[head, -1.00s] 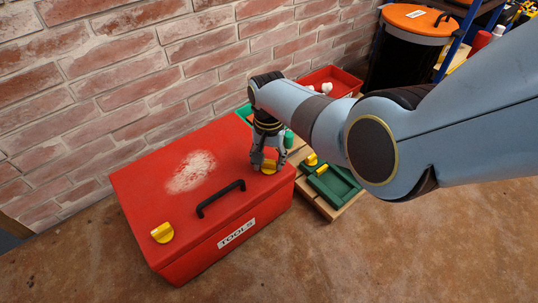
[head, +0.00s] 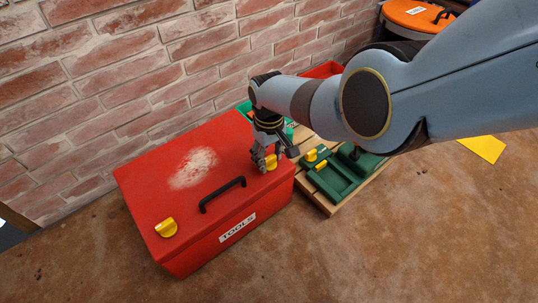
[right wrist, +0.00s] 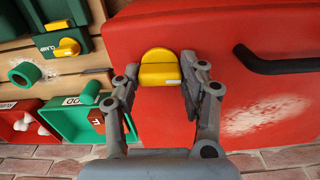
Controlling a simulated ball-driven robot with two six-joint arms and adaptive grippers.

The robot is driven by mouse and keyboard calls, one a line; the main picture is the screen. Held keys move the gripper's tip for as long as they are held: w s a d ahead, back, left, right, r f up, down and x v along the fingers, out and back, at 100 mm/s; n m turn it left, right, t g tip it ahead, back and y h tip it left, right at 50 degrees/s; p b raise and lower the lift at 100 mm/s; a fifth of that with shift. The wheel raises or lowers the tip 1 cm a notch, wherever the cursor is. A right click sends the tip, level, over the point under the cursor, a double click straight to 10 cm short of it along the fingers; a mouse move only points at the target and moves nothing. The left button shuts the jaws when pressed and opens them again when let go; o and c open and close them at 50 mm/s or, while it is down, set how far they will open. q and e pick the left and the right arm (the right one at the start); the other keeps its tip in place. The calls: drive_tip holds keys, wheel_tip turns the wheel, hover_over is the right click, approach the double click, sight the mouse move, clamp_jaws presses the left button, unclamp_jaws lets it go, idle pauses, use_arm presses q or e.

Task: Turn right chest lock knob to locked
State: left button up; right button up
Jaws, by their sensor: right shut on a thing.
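The red tool chest (head: 150,190) has a black handle and a TOOLS label on its front. The right lock knob (head: 271,162) is yellow and sits at the chest's right end. My right gripper (head: 265,164) is shut on this knob from above. In the right wrist view the knob (right wrist: 160,70) shows between the two grey fingers (right wrist: 160,80), with a dark line across it. The left lock knob (head: 166,228), also yellow, is untouched at the chest's left end. My left gripper is not in view.
Right of the chest is a wooden slatted pallet (head: 327,204) with green fixtures (head: 335,180) bearing yellow knobs. Green and red bins (right wrist: 80,122) stand near the brick wall. An orange-lidded drum (head: 418,14) is at the back. The brown floor in front is clear.

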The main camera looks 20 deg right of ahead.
sight(269, 157)
drive_tip(key=shift+n, duration=0.5)
drive_tip(key=o, duration=1.2)
drive_tip(key=shift+c, duration=0.2)
drive_tip(key=shift+r, duration=0.1)
wheel_tip(269, 157, up, 12)
